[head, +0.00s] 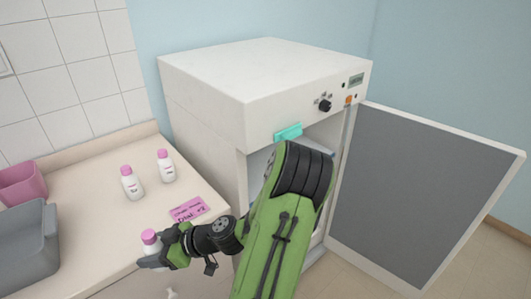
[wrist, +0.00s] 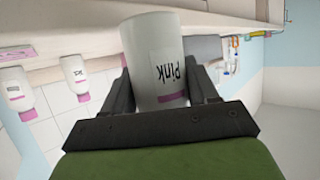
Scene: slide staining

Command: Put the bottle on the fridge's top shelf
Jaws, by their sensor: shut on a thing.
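My gripper (head: 155,259) is shut on a white bottle with a pink cap (head: 151,239), at the front edge of the counter in the head view. In the wrist view the bottle (wrist: 155,60) sits between the two dark fingers, and its label reads "Pink". The white fridge (head: 210,90) stands to the right of the counter, with its grey-panelled door (head: 415,175) wide open to the right. My arm covers much of the fridge's opening, so its shelves are mostly hidden. The gripper and bottle are outside the fridge, to its left.
Two similar bottles (head: 132,184) (head: 166,166) stand on the counter (head: 90,215). A pink note (head: 187,208) lies near its right edge. A grey tub (head: 25,260) and a pink container (head: 22,183) are at the left. A turquoise piece (head: 288,132) is at the fridge opening's top.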

